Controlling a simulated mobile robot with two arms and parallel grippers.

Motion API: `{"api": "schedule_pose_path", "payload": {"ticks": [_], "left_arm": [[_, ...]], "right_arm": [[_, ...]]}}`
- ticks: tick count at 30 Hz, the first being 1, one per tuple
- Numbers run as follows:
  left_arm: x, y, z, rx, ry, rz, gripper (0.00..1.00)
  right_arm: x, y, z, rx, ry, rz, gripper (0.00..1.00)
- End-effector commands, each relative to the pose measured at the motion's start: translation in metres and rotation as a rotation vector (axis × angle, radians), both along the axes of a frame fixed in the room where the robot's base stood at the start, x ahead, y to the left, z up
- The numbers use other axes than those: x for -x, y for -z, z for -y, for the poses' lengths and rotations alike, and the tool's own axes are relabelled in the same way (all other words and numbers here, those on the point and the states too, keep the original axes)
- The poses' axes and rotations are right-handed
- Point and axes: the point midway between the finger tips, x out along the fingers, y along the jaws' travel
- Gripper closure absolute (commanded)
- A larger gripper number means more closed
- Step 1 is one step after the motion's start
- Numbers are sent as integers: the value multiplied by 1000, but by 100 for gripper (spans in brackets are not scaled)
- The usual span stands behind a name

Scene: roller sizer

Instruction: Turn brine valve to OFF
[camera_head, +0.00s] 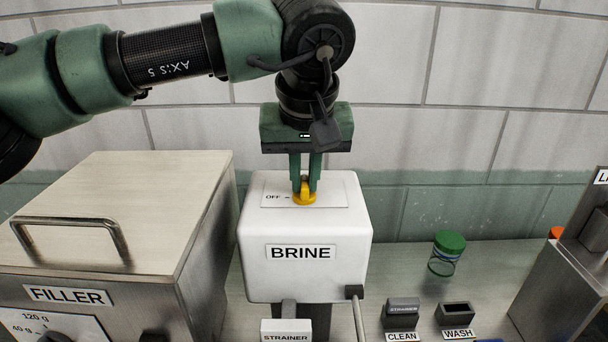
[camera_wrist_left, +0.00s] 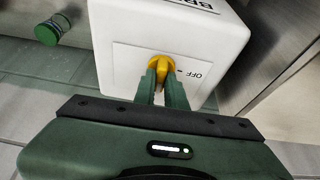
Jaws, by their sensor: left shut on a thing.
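The white BRINE box (camera_head: 305,275) stands in the middle of the head view. On its top is a yellow valve knob (camera_head: 304,197) on a pale plate with an OFF label and a short mark at the knob's left. My left gripper (camera_head: 305,184) points straight down from above, with its fingers shut on the knob. In the left wrist view the yellow knob (camera_wrist_left: 160,67) sits between the fingertips (camera_wrist_left: 161,78), and OFF is to its right. The fingers partly hide the knob, so its exact pointing is hard to tell. My right gripper is not seen.
A steel FILLER box (camera_head: 180,210) with a handle stands at the left. A green-lidded jar (camera_head: 447,254) stands on the counter at the right, behind the CLEAN and WASH holders (camera_head: 455,314). A STRAINER label (camera_head: 286,331) is below the box. A tiled wall is behind.

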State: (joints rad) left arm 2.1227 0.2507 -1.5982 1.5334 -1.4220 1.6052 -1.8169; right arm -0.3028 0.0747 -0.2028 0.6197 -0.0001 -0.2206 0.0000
Motion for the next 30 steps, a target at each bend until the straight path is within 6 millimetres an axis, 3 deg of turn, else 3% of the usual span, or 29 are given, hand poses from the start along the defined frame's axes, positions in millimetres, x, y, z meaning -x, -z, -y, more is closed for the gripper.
{"api": "schedule_pose_path", "payload": {"ticks": [14,30], "left_arm": [[-1,-2,3,-2,-432,0,100],[-3,-3,5,-2,-946,-2,100]], "right_arm": [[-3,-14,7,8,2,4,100],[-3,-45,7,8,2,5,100]]}}
